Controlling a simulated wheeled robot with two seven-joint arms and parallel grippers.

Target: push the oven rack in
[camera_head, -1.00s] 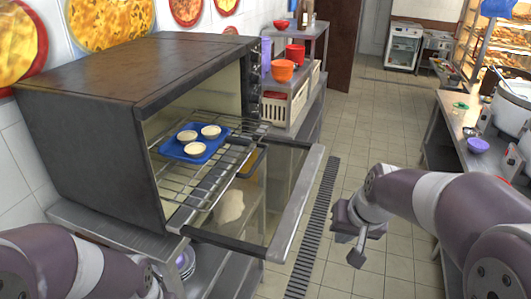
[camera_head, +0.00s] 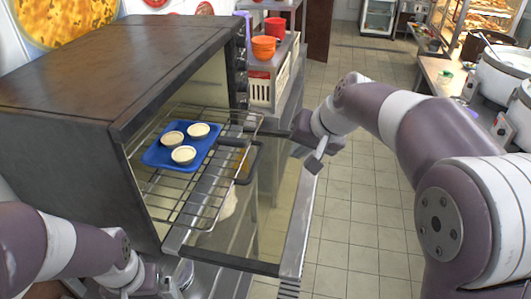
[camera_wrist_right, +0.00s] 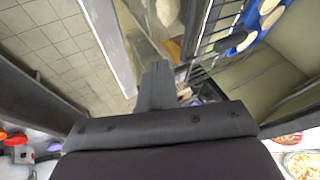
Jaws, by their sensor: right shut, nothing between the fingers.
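The dark oven (camera_head: 75,85) stands at the left with its glass door folded down; the door's metal handle bar (camera_head: 298,235) runs along its outer edge. The wire oven rack (camera_head: 203,200) sticks partly out of the opening. It carries a blue tray (camera_head: 160,158) with three pale tarts (camera_head: 183,155). My right gripper (camera_head: 315,162) is shut and empty above the far end of the door, to the right of the rack and apart from it. In the right wrist view, its closed fingers (camera_wrist_right: 157,85) show beside the rack (camera_wrist_right: 205,40). My left gripper (camera_head: 170,284) is low at the bottom edge, its fingers unclear.
A cream crate (camera_head: 268,90) and orange bowls (camera_head: 264,47) stand on a shelf behind the oven. A counter with large pots (camera_head: 505,75) is at the right. The tiled floor (camera_head: 350,205) between is clear.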

